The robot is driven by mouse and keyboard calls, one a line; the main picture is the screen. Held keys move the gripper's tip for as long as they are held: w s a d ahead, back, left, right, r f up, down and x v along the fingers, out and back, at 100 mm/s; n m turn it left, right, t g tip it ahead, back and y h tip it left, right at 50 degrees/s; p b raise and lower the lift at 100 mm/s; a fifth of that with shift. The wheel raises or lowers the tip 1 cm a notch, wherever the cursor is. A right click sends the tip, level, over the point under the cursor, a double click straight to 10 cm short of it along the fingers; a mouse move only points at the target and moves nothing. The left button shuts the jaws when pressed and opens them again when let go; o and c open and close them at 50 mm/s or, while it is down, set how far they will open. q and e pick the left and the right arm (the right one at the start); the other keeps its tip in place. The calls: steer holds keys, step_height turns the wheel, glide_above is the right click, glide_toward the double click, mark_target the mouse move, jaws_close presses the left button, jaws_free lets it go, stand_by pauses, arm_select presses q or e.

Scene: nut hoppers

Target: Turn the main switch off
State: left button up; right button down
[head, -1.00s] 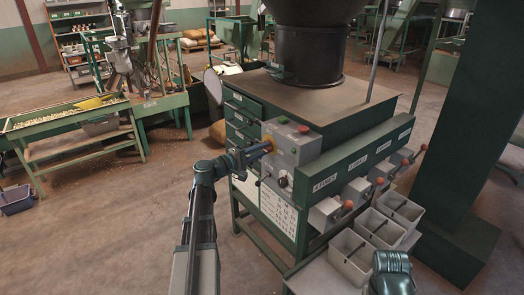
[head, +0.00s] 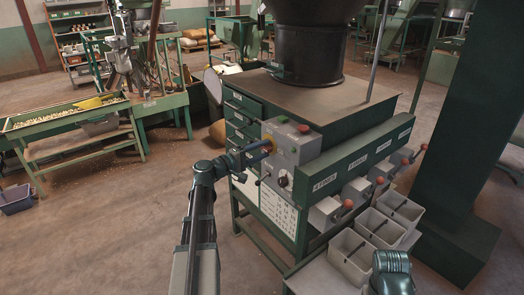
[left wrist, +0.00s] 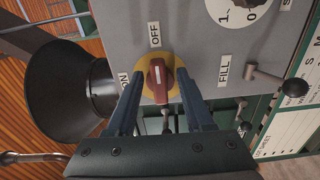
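The main switch (left wrist: 157,82) is a red handle with a white line on a round yellow plate. In the left wrist view its white line points toward the OFF label (left wrist: 155,34); the ON label (left wrist: 124,80) is to the left. My left gripper (left wrist: 160,84) is open, one finger on each side of the red handle, with yellow showing between. In the head view my left gripper (head: 262,149) is at the grey control box (head: 302,148), and it hides most of the switch. My right gripper is not in view.
The box also carries a red button (head: 304,128), a green button (head: 283,119) and a black dial (head: 283,180). A FILL lever (left wrist: 270,80) sits near the switch. Grey bins (head: 352,257) and red-knobbed levers stand to the right.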

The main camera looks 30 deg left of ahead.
arm_select(q)
steer(key=v, duration=1.3)
steer(key=shift+s, duration=0.35)
steer(key=shift+a, duration=0.1)
steer(key=d+f+m+g+h+p, duration=0.1)
steer(key=d+f+m+g, duration=0.4)
steer(key=d, duration=0.8)
steer(key=d+f+m+g+h+p, duration=0.1)
steer(key=d+f+m+g, duration=0.35)
steer(key=d, duration=0.95)
steer(key=s+d+f+m+g+y, duration=0.3)
steer(key=s+d+f+y, duration=0.1)
steer(key=s+d+y, duration=0.1)
steer(key=s+d+f+m+g+y+p, duration=0.1)
steer(key=s+d+f+m+g+y, duration=0.3)
steer(key=s+d, duration=0.4)
steer(key=shift+d+f+y, duration=0.4)
steer(key=shift+d+y, duration=0.3)
steer(key=shift+d, duration=0.1)
steer(key=shift+m, duration=0.25)
